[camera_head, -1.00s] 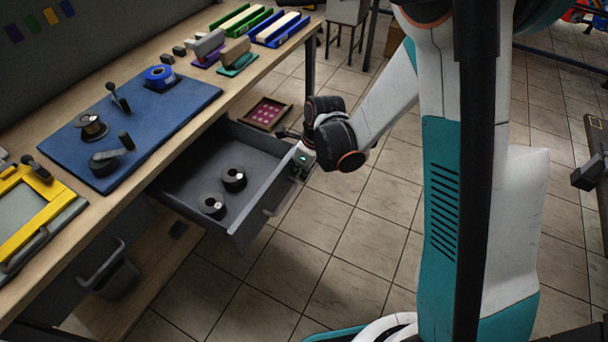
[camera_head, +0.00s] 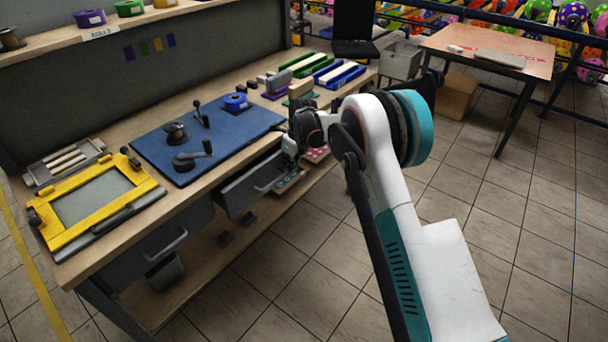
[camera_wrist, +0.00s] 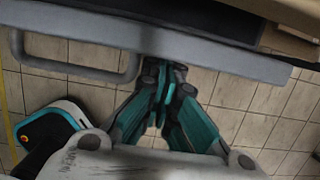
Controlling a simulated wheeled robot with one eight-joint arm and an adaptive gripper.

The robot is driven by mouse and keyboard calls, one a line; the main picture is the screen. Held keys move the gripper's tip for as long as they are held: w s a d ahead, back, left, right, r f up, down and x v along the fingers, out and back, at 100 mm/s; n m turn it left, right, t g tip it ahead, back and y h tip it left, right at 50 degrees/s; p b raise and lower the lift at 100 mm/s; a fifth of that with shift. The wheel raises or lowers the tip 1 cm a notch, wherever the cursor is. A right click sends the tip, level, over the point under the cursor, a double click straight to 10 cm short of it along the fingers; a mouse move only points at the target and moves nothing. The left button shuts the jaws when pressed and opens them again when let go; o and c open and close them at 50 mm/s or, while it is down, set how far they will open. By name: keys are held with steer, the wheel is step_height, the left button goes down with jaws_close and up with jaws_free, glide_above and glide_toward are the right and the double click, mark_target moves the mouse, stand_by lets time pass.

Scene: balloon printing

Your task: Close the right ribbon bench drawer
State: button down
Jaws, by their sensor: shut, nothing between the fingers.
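The right ribbon bench drawer (camera_head: 250,186) is a dark grey drawer under the bench top, with a light bar handle on its front. In the wrist view the drawer front (camera_wrist: 215,55) crosses the top, with the handle (camera_wrist: 75,70) at left and a dark strip behind the rim. My gripper (camera_head: 289,165) is at the right end of the drawer front. Its fingers (camera_wrist: 163,75) are together and empty, at the front's lower edge; contact is unclear.
The wooden bench (camera_head: 120,140) carries a blue mat (camera_head: 215,150) and a yellow frame (camera_head: 85,235). A second drawer (camera_head: 150,250) to the left looks shut. Tiled floor (camera_head: 330,245) is open in front. A wooden table (camera_head: 490,50) stands at the back right.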

steer(key=shift+w+a, duration=0.8)
steer(key=shift+a, duration=0.2)
steer(key=shift+w+a, duration=0.75)
steer(key=shift+a, duration=0.25)
steer(key=shift+r, duration=0.1)
